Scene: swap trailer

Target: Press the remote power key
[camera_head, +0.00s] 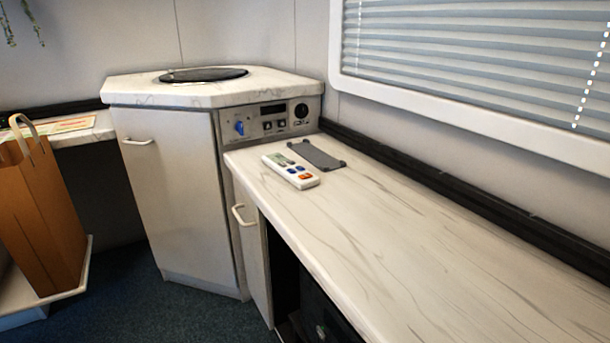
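A white remote (290,171) lies face up on the marble-patterned counter (400,245), near its far left end. It has a small greenish display at its far end, and blue and orange-red keys toward its near end. Which key is the power key is too small to tell. Neither of my grippers is in the camera view.
A flat dark grey pad (317,154) lies just right of the remote. A corner cabinet (180,190) with a control panel (268,119) stands behind the counter's far end. A brown paper bag (40,220) stands at left. The counter's near part is clear.

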